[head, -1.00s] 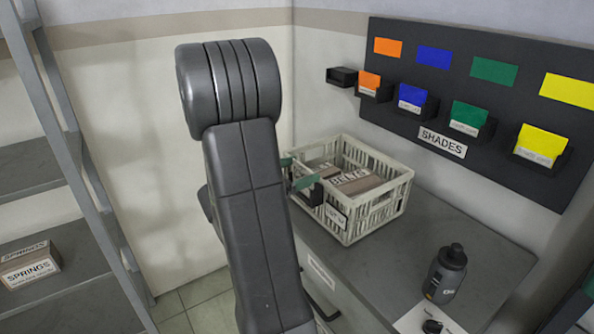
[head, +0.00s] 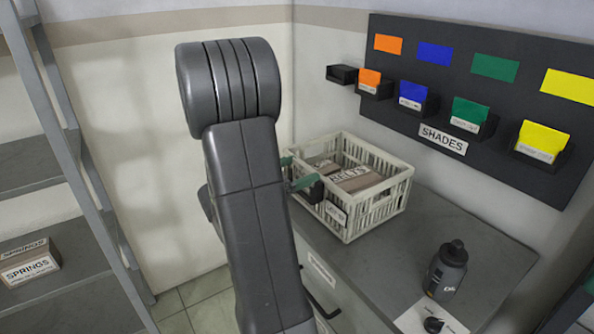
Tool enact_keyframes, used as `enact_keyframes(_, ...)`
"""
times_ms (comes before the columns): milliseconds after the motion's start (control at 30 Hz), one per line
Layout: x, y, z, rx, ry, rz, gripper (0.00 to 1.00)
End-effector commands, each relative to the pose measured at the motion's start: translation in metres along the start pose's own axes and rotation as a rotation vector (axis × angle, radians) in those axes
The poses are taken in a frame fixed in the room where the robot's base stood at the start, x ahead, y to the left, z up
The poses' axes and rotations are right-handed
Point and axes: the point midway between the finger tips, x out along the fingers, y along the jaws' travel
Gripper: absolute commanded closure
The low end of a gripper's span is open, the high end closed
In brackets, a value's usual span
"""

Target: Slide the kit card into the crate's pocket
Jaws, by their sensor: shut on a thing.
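The pale slatted crate (head: 378,213) stands on the grey worktop against the wall. A small white label (head: 336,213) shows on its near side; I cannot tell whether it is the kit card or part of the crate's pocket. My gripper (head: 304,184) is mostly hidden behind my dark arm. Only small dark and green parts show at the crate's near left side. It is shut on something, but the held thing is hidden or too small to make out. How it stands to the pocket cannot be told.
A box marked BELTS (head: 362,181) lies in the crate. A dark bottle (head: 446,271) stands near the worktop's front right, by a white sheet (head: 412,318). The SHADES board (head: 500,115) with coloured cards hangs behind. A shelf with a SPRINGS box (head: 28,268) is at left.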

Motion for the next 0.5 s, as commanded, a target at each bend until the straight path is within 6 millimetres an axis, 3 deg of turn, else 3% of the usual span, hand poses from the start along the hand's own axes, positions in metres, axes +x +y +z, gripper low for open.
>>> enact_keyframes(67,0.0000,0.0000,0.0001,0.000,0.000,0.000,0.41)
enact_keyframes(100,0.0000,0.0000,0.0001,0.000,0.000,0.000,0.17)
enact_keyframes(200,0.0000,0.0000,0.0001,0.000,0.000,0.000,0.00)
enact_keyframes(500,-0.0026,0.0002,-0.0001,0.000,0.000,0.001,0.00)
